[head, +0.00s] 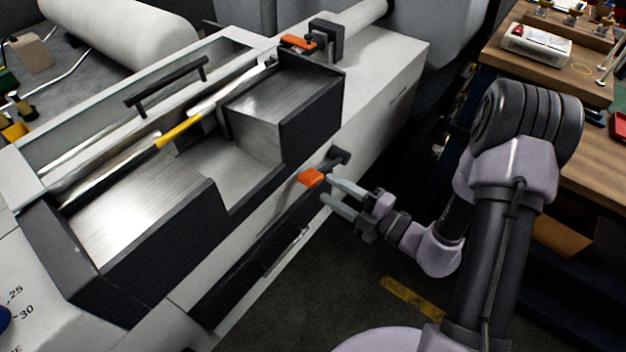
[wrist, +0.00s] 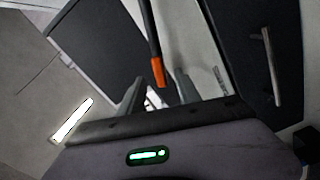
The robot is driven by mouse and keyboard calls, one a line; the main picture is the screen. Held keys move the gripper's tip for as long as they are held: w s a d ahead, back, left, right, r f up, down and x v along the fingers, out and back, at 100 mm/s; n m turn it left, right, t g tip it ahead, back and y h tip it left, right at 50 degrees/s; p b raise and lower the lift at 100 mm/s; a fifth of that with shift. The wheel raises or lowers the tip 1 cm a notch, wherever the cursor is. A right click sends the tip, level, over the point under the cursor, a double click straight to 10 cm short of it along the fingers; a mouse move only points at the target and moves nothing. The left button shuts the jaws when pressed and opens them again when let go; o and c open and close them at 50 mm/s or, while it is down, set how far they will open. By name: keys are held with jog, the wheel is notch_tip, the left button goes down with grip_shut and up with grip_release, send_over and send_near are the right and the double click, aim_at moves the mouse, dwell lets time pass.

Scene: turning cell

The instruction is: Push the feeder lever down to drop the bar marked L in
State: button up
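A lever with an orange end (head: 312,177) sticks out from the front of the grey machine, on a dark pivot. It also shows in the wrist view as a dark rod with an orange tip (wrist: 158,72). My gripper (head: 326,188) is open and empty, its two grey fingers pointing at the orange end from the right. In the wrist view the tip lies between the lines of my fingers (wrist: 159,88); I cannot tell whether they touch it. A bar with a yellow band (head: 178,133) lies slanted along the machine's top channel. I cannot read an L on it.
A second orange handle (head: 298,42) sits at the far end of the machine's top. A black handle (head: 166,86) stands on the rail behind the bar. A wooden bench (head: 560,70) with tools stands at right. Dark floor (head: 375,265) is open below my gripper.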

aim_at(318, 183)
jog(key=x, duration=0.6)
jog(key=shift+w+a+b, duration=0.15)
jog(key=shift+a+b, duration=0.1)
jog(key=shift+b, duration=0.05)
grip_shut()
dwell(1.0)
